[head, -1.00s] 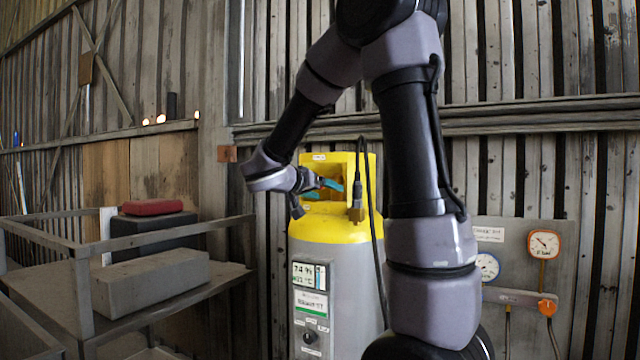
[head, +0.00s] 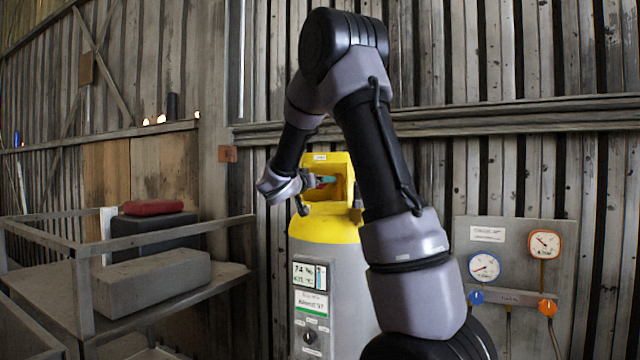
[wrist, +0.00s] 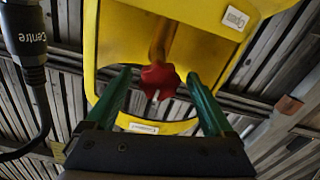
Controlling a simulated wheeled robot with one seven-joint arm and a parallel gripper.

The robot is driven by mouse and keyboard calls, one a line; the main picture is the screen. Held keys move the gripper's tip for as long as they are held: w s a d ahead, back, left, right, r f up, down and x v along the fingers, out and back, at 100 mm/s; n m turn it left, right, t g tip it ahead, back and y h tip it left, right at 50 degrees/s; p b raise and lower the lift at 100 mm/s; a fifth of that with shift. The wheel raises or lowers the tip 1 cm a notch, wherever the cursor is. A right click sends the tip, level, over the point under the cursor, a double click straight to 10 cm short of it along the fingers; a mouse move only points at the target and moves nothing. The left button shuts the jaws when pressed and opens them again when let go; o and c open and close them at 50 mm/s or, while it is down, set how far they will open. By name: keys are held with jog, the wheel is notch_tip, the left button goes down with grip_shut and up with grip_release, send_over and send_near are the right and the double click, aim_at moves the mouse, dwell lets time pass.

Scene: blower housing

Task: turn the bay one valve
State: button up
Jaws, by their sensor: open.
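A red star-shaped knob (wrist: 160,80) sits on a brass stem inside the yellow collar (wrist: 112,40) of a tall cylinder. In the head view the cylinder (head: 325,228) stands upright, grey below and yellow on top. My gripper (wrist: 158,74) is open, with one green finger on each side of the knob. I see gaps between the fingers and the knob; how deep the fingertips reach is hard to tell. In the head view my gripper (head: 329,181) is at the collar's opening, and the knob is mostly hidden there.
A black connector and cable (wrist: 30,65) hang left of the collar in the wrist view. A gauge panel (head: 510,235) with blue and orange knobs is on the right. A metal rack (head: 90,285) holding a grey block and a red bundle stands on the left.

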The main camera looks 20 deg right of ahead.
jog(key=shift+w+d, duration=0.1)
jog(key=shift+d, duration=0.1)
jog(key=shift+c, duration=0.4)
jog(key=c, duration=1.3)
